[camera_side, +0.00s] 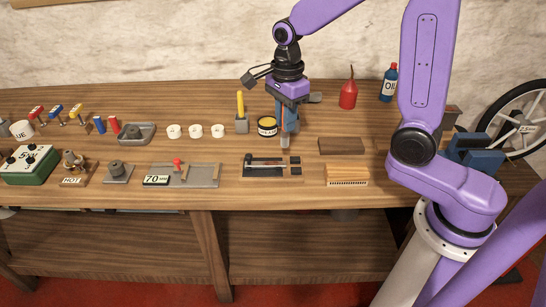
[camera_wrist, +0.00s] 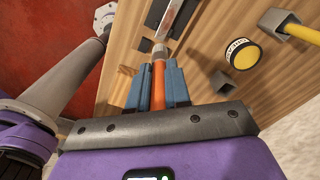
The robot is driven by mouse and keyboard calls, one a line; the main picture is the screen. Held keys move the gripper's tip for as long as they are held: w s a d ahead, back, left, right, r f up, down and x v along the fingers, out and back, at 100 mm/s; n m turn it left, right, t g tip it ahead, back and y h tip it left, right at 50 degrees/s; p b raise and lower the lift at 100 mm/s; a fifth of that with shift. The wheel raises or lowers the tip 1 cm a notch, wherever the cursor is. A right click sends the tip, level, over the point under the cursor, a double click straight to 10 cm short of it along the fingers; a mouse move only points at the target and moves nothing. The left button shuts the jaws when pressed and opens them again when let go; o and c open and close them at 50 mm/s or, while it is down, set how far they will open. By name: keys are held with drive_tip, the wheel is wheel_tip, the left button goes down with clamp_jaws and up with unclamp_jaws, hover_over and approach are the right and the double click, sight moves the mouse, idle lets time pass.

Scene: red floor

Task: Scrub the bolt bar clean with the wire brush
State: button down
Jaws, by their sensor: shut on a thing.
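My gripper (camera_side: 288,122) points down over the bench. Its blue fingers are shut on the orange handle of the wire brush (camera_wrist: 158,76). The brush's grey head (camera_side: 284,142) points down, above the back right part of the bolt fixture. The bolt bar (camera_side: 265,161) lies on a dark plate (camera_side: 257,173) at the bench's front middle. In the wrist view the bar (camera_wrist: 175,18) is a silver strip with reddish marks, just beyond the brush head. I cannot tell whether the brush touches it.
A yellow-lidded tin (camera_side: 267,126) and a grey holder with a yellow handle (camera_side: 241,103) stand close behind left. A brown block (camera_side: 342,146) and a slatted wooden piece (camera_side: 347,175) lie to the right. A red oil can (camera_side: 348,93) and blue bottle (camera_side: 389,84) stand at the back.

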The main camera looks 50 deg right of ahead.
sight(284, 145)
drive_tip(key=shift+f, duration=0.1)
drive_tip(key=shift+f, duration=2.3)
drive_tip(key=shift+f, duration=0.65)
drive_tip(key=shift+w+a, duration=0.1)
drive_tip(key=shift+w+a+r, duration=0.1)
drive_tip(key=shift+w+a, duration=0.35)
drive_tip(key=shift+w, duration=0.05)
drive_tip(key=shift+w+a, duration=0.55)
drive_tip(key=shift+a, duration=0.05)
drive_tip(key=shift+w+a, duration=0.1)
drive_tip(key=shift+w+a, duration=0.5)
